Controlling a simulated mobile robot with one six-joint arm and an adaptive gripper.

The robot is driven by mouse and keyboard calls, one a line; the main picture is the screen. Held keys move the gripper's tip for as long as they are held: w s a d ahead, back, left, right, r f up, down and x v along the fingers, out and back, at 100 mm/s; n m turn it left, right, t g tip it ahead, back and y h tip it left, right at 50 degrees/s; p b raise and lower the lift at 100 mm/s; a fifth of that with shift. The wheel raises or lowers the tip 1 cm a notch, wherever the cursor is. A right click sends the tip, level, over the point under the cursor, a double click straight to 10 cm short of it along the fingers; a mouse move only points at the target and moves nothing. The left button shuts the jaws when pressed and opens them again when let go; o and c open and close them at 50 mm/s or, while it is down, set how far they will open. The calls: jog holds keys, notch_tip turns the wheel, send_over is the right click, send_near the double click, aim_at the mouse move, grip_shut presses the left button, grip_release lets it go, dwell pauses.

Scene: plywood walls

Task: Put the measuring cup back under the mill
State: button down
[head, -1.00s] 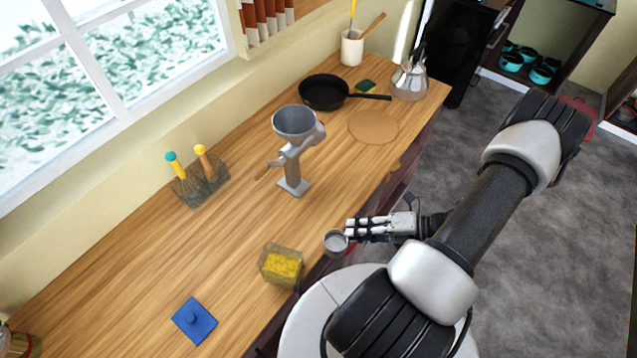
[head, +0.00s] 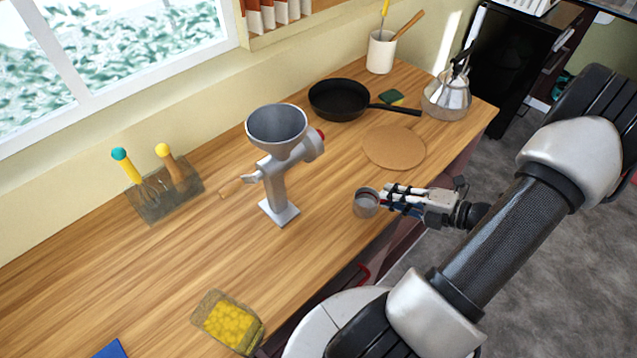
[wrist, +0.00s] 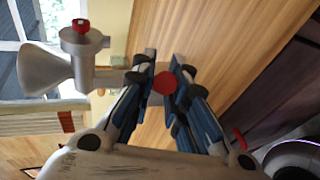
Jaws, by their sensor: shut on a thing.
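The mill (head: 279,160) is a grey metal grinder with a wide funnel, upright on the counter left of my gripper. Its side handle has a wooden grip. In the wrist view the mill (wrist: 55,73) appears sideways at the left. My gripper (head: 388,200) is shut on the measuring cup (head: 366,203), a small grey metal cup, near the counter's front edge, to the right of the mill's base. In the wrist view a red round end (wrist: 164,83) shows between the fingers; the cup's bowl is mostly hidden there.
A round board (head: 394,147), black skillet (head: 339,99) and kettle (head: 447,98) are behind my gripper. A utensil holder (head: 168,195) stands by the wall. The counter between cup and mill is clear.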

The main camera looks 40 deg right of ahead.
jog(key=w+a+b, duration=0.1)
jog(key=w+a, duration=0.1)
jog(key=w, duration=0.3)
jog(key=w+a+b, duration=0.1)
jog(key=w+a, duration=0.1)
jog(key=w, duration=0.4)
jog(key=w+a+b, duration=0.1)
jog(key=w+a, duration=0.1)
jog(key=w, duration=0.3)
jog(key=shift+w+b, duration=0.25)
jog(key=shift+b, duration=0.05)
jog(key=shift+s+d+f+b, duration=0.1)
jog(key=shift+f+b, duration=0.75)
jog(key=shift+f, duration=0.85)
jog(key=shift+f, duration=0.25)
jog(key=c, duration=1.6)
grip_release()
jog(key=shift+r, duration=0.2)
jog(key=shift+s+d+r, duration=0.15)
jog(key=shift+s+r, duration=0.05)
jog(key=shift+s, duration=0.1)
jog(key=p+v, duration=0.3)
jog(key=v, duration=0.8)
jog(key=shift+s, duration=0.15)
